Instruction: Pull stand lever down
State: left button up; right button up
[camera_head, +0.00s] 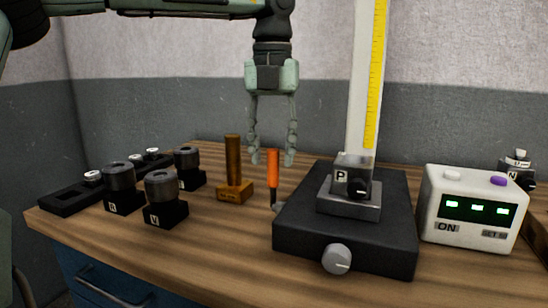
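The stand (345,240) has a black base, a white column with a yellow scale, and a grey knob on its front. Its lever (272,172), with an orange handle, stands upright at the left side of the base. My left gripper (272,158) points down from above, with its two fingers apart and empty. In the picture its fingertips lie on either side of the top of the lever handle; whether they are level with it in depth I cannot tell. My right gripper is out of view.
A wooden block with a post (234,188) stands just left of the lever. Several black cylinders on square bases and a black tray (70,202) are farther left. A white box with green displays (474,209) is right of the stand. The wooden front strip is clear.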

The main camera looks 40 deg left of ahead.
pick_arm(q)
jog(key=shift+f, duration=0.9)
jog(key=shift+w, duration=0.1)
grip_shut()
